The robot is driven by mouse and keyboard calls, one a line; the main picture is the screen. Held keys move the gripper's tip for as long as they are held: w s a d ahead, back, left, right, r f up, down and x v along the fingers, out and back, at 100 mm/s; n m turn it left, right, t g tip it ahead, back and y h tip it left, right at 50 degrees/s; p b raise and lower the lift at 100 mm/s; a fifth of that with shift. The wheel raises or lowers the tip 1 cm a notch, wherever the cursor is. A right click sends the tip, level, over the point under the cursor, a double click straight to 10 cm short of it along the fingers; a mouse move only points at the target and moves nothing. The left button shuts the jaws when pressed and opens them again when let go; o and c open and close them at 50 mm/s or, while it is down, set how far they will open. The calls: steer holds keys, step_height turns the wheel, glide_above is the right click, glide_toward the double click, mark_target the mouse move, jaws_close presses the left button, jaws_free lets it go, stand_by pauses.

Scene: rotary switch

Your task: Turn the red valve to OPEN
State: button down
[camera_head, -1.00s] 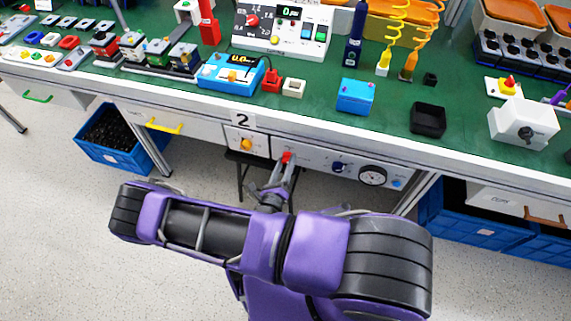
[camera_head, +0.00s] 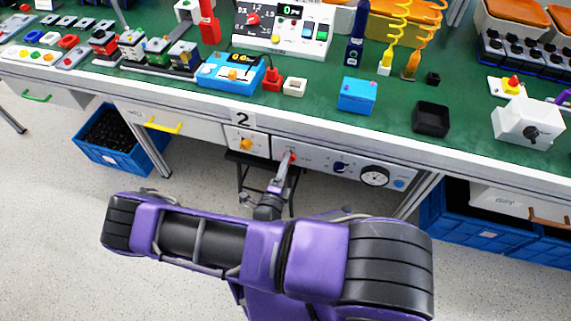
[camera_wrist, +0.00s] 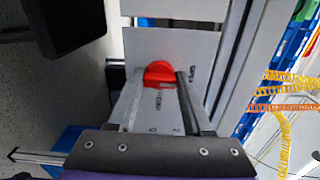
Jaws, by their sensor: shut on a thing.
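The red valve (camera_head: 293,156) is a small knob on the light panel under the bench's front edge. In the wrist view the red valve (camera_wrist: 160,71) has a rounded top and lies between the two grey fingers. My gripper (camera_wrist: 160,79) is shut on it, one finger on each side. In the head view my gripper (camera_head: 288,163) reaches up to the panel, its fingers seen nearly edge-on. Small labels are printed beside and below the valve in the wrist view; I cannot read them clearly.
Right of the valve on the same panel are a dark knob (camera_head: 340,167), a round gauge (camera_head: 374,176) and a blue button (camera_head: 399,183). An orange knob (camera_head: 246,144) is to the left. The green bench top (camera_head: 310,96) above is crowded with devices. Blue crates (camera_head: 142,160) stand below.

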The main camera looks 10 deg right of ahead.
steer(key=shift+n, duration=0.4)
steer(key=shift+c, duration=1.6)
jaws_free()
steer(key=shift+s, duration=0.1)
steer(key=v, duration=1.7)
steer(key=shift+a+p, duration=0.15)
steer(key=shift+p, duration=0.15)
steer(key=shift+s, duration=0.1)
